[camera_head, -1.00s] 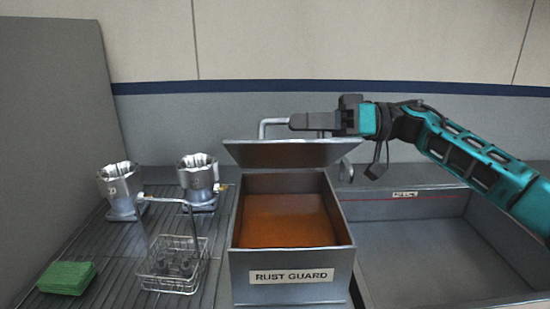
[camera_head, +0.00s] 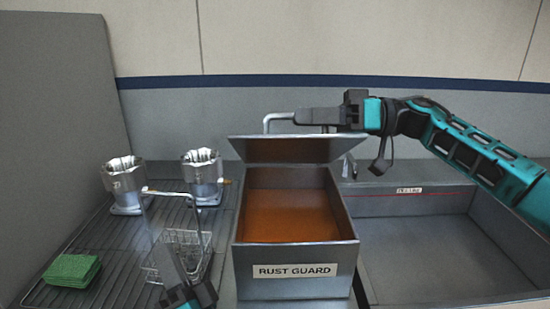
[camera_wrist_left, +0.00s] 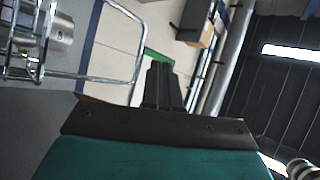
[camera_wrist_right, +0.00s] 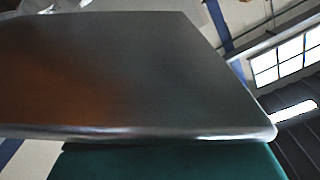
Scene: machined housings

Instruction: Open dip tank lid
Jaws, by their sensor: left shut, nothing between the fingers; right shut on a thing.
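The dip tank (camera_head: 297,285) is a grey metal box labelled RUST GUARD, with orange-brown liquid (camera_head: 290,215) inside. Its lid (camera_head: 284,150) stands raised at the back, tilted up, leaving the tank mouth uncovered. The bent metal lid handle (camera_head: 268,122) shows behind the lid's upper edge. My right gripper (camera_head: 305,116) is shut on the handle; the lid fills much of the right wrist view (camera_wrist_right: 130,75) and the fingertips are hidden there. My left gripper (camera_head: 172,262) is shut and empty, low in front of the wire basket; its fingers also show in the left wrist view (camera_wrist_left: 160,85).
A wire basket (camera_head: 205,245) with a tall handle stands left of the tank on a ribbed rack. Two machined housings (camera_head: 125,185) (camera_head: 202,178) stand behind it. A green pad stack (camera_head: 72,270) lies front left. An empty basin (camera_head: 425,250) is right of the tank.

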